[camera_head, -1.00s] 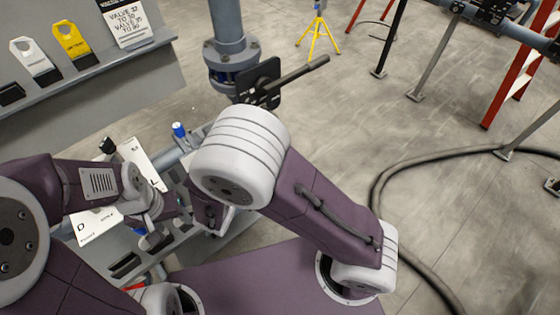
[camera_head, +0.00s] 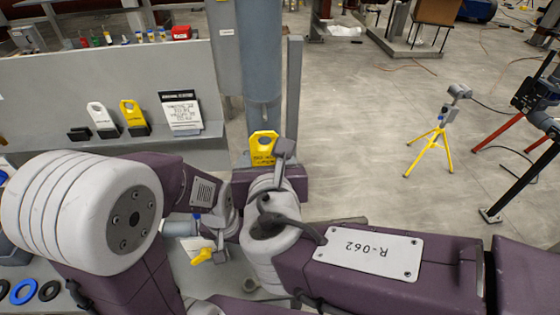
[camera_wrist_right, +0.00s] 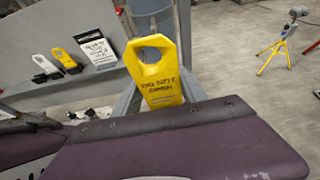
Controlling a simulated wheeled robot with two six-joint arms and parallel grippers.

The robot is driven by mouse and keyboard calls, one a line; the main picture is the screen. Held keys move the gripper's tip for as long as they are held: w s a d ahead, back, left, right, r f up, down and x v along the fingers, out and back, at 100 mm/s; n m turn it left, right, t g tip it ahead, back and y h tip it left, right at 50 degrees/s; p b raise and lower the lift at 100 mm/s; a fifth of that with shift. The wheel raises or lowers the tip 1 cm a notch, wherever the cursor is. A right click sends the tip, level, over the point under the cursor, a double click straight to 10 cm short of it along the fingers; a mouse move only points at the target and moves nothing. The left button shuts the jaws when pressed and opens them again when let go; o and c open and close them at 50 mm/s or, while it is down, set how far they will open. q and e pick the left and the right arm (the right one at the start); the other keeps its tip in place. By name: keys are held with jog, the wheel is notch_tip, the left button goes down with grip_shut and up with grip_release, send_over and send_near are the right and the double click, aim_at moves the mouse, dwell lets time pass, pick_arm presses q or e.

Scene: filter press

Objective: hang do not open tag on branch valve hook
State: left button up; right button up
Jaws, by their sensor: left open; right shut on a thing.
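A yellow tag (camera_head: 262,147) with a round hole and black lettering is held by my right gripper (camera_head: 272,165) in front of a grey post. In the right wrist view the tag (camera_wrist_right: 158,80) stands upright and reads "DO NOT OPEN". The purple gripper body hides its lower end. My left gripper (camera_head: 220,218) is lower and to the left, open, with its fingers largely hidden behind arm parts. A small yellow piece (camera_head: 202,257) shows below it; I cannot tell what it is. I cannot make out the branch valve hook.
A grey shelf panel (camera_head: 60,90) at left carries a white tag (camera_head: 102,120), another yellow tag (camera_head: 133,117) and a lettered card (camera_head: 182,112). A thick grey column (camera_head: 247,60) rises behind the held tag. A yellow tripod (camera_head: 432,145) stands at right. Open floor lies between.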

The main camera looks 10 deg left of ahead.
jog(key=shift+w+a, duration=0.1)
jog(key=shift+a, duration=0.2)
jog(key=shift+w, duration=0.3)
jog(key=w, duration=0.3)
jog(key=shift+d+f, duration=0.25)
jog(key=w, duration=0.1)
jog(key=w+a, duration=0.1)
jog(key=w, duration=0.2)
jog(key=shift+w+a+f, duration=0.15)
jog(key=shift+w+a, duration=0.15)
jog(key=shift+a, duration=0.05)
pick_arm(q)
jog(key=shift+w+d+f+b, duration=0.1)
jog(key=shift+d+f+b, duration=0.05)
jog(key=shift+f+b, duration=0.35)
pick_arm(e)
jog(key=shift+x, duration=0.9)
